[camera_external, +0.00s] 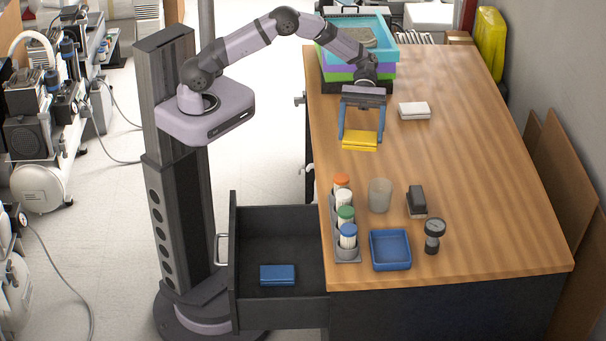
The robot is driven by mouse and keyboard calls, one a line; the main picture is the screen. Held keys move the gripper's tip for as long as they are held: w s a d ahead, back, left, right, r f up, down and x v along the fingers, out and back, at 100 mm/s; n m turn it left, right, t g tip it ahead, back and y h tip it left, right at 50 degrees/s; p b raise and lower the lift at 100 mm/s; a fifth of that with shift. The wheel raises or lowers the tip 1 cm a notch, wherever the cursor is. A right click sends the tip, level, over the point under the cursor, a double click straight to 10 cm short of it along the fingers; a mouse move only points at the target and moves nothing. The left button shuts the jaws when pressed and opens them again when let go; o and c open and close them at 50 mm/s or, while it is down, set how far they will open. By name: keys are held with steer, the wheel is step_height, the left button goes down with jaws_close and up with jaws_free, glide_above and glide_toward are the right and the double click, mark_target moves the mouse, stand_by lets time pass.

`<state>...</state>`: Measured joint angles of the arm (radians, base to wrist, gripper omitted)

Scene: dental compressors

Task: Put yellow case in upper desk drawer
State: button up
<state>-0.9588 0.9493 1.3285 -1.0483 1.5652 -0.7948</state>
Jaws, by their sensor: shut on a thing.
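My gripper (361,136) is over the desk, with its two blue fingers pointing down. It is shut on the yellow case (360,146), which sits between the fingertips. I cannot tell whether the case touches the desk top or hangs just above it. The desk drawer (279,315) at the lower left of the desk is pulled open. A blue case (277,274) lies on its floor, towards the front, and the rest of the drawer floor is bare.
On the wooden desk (470,160) stand a rack of capped bottles (345,228), a beaker (380,195), a blue tray (391,249), a black stapler-like item (416,202) and a gauge (433,236). A white case (414,110) and stacked trays (357,55) are farther back.

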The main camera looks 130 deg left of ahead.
mark_target(367, 141)
steer(key=shift+f, duration=0.1)
